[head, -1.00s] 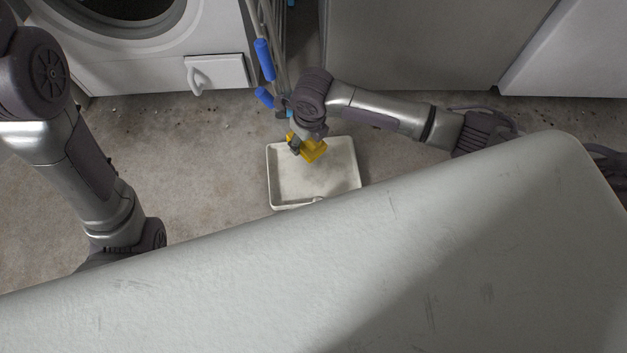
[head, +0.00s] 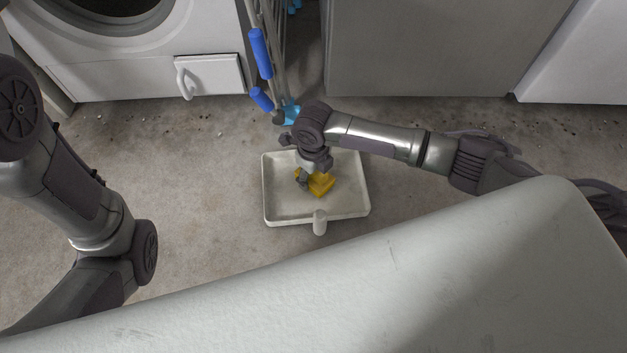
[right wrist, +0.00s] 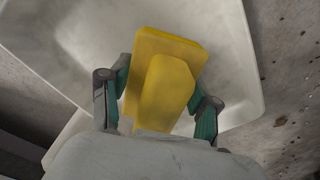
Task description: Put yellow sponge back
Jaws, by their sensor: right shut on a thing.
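The yellow sponge (head: 321,184) is over the white tray (head: 288,205) in the head view. My right gripper (head: 308,181) is shut on it. In the right wrist view the sponge (right wrist: 163,80) sits between the two fingers (right wrist: 160,100), with the pale tray (right wrist: 95,40) behind it. I cannot tell whether the sponge touches the tray floor. My left arm comes in at the left of the head view, but its gripper is out of view.
A white cylinder (head: 319,222) is at the tray's front edge. A washing machine (head: 140,60) stands at the back left, a rack with blue parts (head: 260,54) beside it, and a grey cabinet (head: 430,50) at the back. Bare floor (head: 200,170) lies left of the tray.

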